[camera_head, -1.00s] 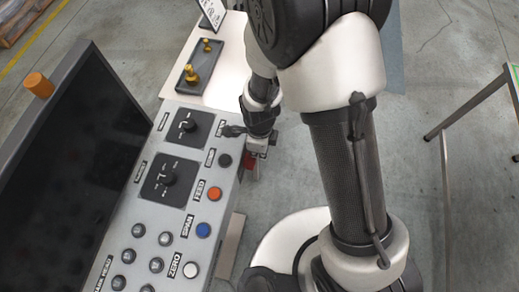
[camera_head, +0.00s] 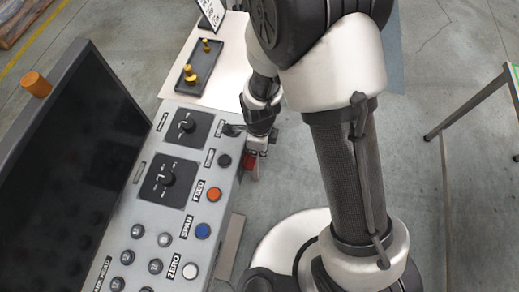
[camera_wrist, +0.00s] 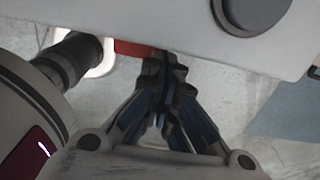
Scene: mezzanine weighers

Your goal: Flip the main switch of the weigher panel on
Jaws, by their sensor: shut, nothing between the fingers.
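The weigher panel (camera_head: 190,215) is a grey sloped console with knobs, buttons and labels, left of my arm in the head view. A red part (camera_wrist: 132,48) shows beside the fingertips, under that edge. I cannot make out for sure which part is the main switch; my gripper may hide it. Contact cannot be told.
Two rotary knobs on black plates (camera_head: 168,180), an orange button (camera_head: 214,194), a blue button (camera_head: 203,230) and a white button (camera_head: 190,271) are near my gripper. A dark screen (camera_head: 70,160) stands at left. A tray with brass weights (camera_head: 186,88) lies beyond the panel.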

